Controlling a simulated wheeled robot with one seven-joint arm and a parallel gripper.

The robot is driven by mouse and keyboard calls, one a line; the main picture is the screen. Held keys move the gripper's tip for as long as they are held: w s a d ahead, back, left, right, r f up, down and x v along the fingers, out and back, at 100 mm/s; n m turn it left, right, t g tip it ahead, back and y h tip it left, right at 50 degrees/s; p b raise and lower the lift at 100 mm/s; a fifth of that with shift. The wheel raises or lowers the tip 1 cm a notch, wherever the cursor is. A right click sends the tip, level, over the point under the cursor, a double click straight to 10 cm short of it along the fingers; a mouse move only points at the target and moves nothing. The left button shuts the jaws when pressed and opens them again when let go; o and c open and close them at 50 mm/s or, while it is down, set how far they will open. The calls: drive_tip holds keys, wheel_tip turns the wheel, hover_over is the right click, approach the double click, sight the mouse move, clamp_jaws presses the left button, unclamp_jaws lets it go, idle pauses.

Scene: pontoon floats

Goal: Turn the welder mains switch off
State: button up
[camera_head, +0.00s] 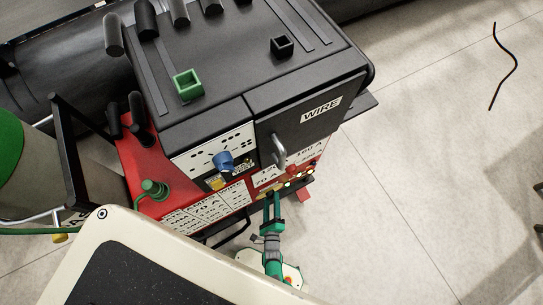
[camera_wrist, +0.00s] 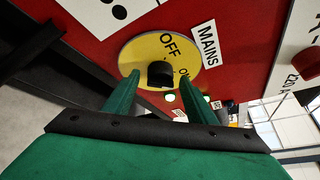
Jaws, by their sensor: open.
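The welder mains switch shows in the wrist view as a black knob (camera_wrist: 160,74) on a round yellow plate (camera_wrist: 150,48) marked OFF, with a partly hidden second marking at its lower right. A white MAINS label (camera_wrist: 207,45) is beside it on the red panel. My gripper (camera_wrist: 160,98) has green fingers, open and apart, pointing at the knob, one on each side below it. I cannot tell whether they touch it. In the head view my gripper (camera_head: 273,200) is at the lower front of the welder (camera_head: 240,120); the switch cannot be made out there.
A blue knob (camera_head: 224,161) and a metal handle (camera_head: 279,150) are on the welder's front. A green open box (camera_head: 188,84) and a black open box (camera_head: 281,46) sit on top.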

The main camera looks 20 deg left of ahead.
drive_tip(key=shift+w+a+f, duration=0.1)
drive_tip(key=shift+w+a, duration=0.05)
drive_tip(key=shift+w, duration=0.15)
drive_tip(key=shift+c, duration=0.6)
drive_tip(key=c, duration=0.8)
drive_tip(key=shift+s+f+n+t, duration=0.15)
drive_tip(key=shift+f+n+t, duration=0.15)
drive_tip(key=shift+n+t, duration=0.6)
drive_tip(key=shift+a+n, duration=0.1)
drive_tip(key=shift+n, duration=0.2)
drive_tip(key=o, duration=0.7)
drive_tip(key=shift+o, duration=1.1)
drive_tip(key=shift+r, duration=0.1)
